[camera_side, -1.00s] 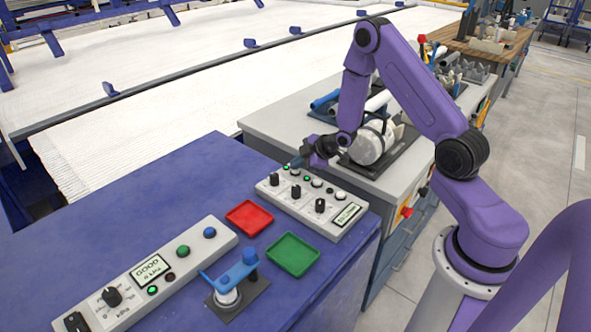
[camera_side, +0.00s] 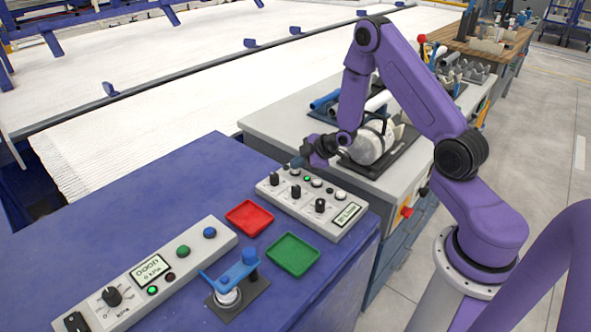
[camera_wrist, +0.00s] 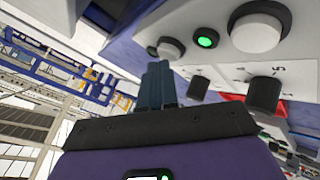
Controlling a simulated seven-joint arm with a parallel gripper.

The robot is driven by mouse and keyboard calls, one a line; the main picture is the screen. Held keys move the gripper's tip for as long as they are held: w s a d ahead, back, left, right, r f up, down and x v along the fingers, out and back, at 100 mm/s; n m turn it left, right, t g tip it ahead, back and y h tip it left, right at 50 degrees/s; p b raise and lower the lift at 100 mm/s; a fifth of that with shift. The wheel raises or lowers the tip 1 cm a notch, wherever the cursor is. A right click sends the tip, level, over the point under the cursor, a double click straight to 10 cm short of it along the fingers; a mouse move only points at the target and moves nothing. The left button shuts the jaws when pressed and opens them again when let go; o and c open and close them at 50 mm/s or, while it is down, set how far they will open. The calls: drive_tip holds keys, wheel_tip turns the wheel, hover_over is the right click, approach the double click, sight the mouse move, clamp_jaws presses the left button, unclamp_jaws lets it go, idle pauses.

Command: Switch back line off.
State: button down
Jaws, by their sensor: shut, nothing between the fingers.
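The back control box (camera_side: 312,206) is a grey panel with black knobs, round buttons, a small display and a lit green lamp (camera_side: 307,178). My gripper (camera_side: 297,162) is over its far left end, pointing down, with its fingers together and empty. In the wrist view the shut fingers (camera_wrist: 155,72) are beside a white round button (camera_wrist: 170,48); I cannot tell whether they touch the panel. The lit green lamp (camera_wrist: 207,39) and a larger white button (camera_wrist: 258,28) are to the right. Two black knobs (camera_wrist: 264,93) show below them. The fingertips partly hide the box's far end in the side view.
A red tray (camera_side: 250,217) and a green tray (camera_side: 292,254) lie in front of the box on the blue table. A longer front control box (camera_side: 150,272) and a blue-handled valve (camera_side: 236,272) are nearer. A grey bench (camera_side: 270,125) with pipe parts stands behind.

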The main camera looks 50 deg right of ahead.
sight(298, 171)
drive_tip(key=shift+r, duration=3.05)
drive_tip(key=shift+a, duration=0.1)
drive_tip(key=s+a+r+g, duration=0.2)
drive_tip(key=s+a+r, duration=0.2)
drive_tip(key=s+a, duration=0.3)
drive_tip(key=s+a+r+g, duration=0.2)
drive_tip(key=s+a+r, duration=0.2)
drive_tip(key=s+a, duration=0.3)
drive_tip(key=s+a+r+g, duration=0.1)
drive_tip(key=s+r+g, duration=0.1)
drive_tip(key=s, duration=0.9)
drive_tip(key=s+a+r+n+g+h, duration=0.1)
drive_tip(key=s+r+g, duration=0.1)
drive_tip(key=s, duration=0.9)
drive_tip(key=shift+s+a+r+g+h, duration=0.15)
drive_tip(key=shift+s+r+g+h, duration=0.2)
drive_tip(key=shift+r, duration=0.35)
